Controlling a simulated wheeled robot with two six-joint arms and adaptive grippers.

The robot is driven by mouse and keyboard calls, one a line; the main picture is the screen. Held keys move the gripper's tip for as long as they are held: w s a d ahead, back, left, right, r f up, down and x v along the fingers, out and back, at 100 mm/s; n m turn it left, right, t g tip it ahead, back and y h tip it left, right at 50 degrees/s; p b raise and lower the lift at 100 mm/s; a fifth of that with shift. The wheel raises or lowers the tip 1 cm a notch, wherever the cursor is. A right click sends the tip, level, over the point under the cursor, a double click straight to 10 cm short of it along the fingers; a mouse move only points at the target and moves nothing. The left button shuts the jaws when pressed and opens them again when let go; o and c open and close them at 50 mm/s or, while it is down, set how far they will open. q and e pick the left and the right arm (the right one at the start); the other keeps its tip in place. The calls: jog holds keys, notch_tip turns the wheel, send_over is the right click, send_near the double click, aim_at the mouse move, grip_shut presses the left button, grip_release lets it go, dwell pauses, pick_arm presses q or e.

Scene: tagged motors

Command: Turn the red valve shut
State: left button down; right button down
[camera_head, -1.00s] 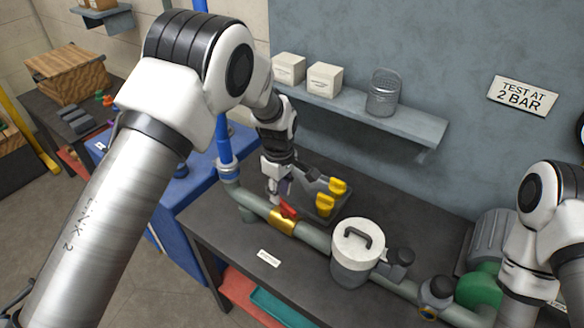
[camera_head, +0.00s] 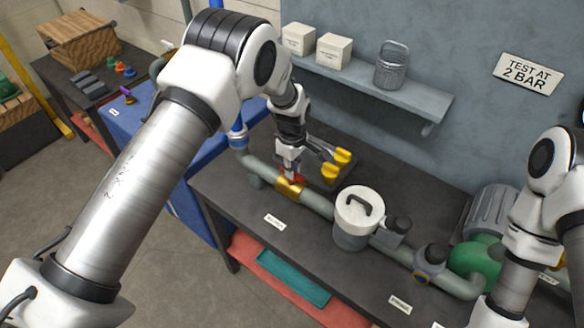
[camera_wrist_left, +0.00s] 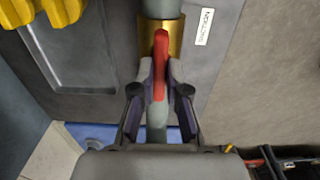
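The red valve handle (camera_wrist_left: 160,62) sits on a brass valve body (camera_head: 290,187) in the grey pipe on the dark workbench. In the wrist view the handle runs up and down the picture, in line with the pipe; the brass body (camera_wrist_left: 161,36) shows behind it. My left gripper (camera_wrist_left: 160,74) has one finger on each side of the handle, close against it, and appears shut on it. In the head view the left gripper (camera_head: 291,172) mostly hides the handle. My right arm shows at the right edge, but its gripper is out of view.
A white-lidded canister (camera_head: 357,218) stands along the pipe to the right, before a green pump (camera_head: 474,256). A shelf (camera_head: 400,90) with boxes hangs above. A white label (camera_head: 275,222) lies in front on the bench.

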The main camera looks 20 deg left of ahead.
pick_arm(q)
jog(key=shift+f+m, duration=0.15)
jog(key=shift+m, duration=0.25)
jog(key=m+b, duration=0.1)
jog(key=m, duration=0.1)
jog(key=shift+s+m, duration=0.1)
jog(key=shift+m, duration=0.2)
jog(key=m+b, duration=0.1)
jog(key=m, duration=0.3)
jog(key=shift+m, duration=0.3)
jog(key=m+b, duration=0.1)
jog(key=m, duration=0.4)
jog(key=shift+s+m, duration=0.1)
jog(key=shift+m, duration=2.4)
jog(key=c, duration=1.2)
grip_release()
jog(key=shift+w, duration=0.2)
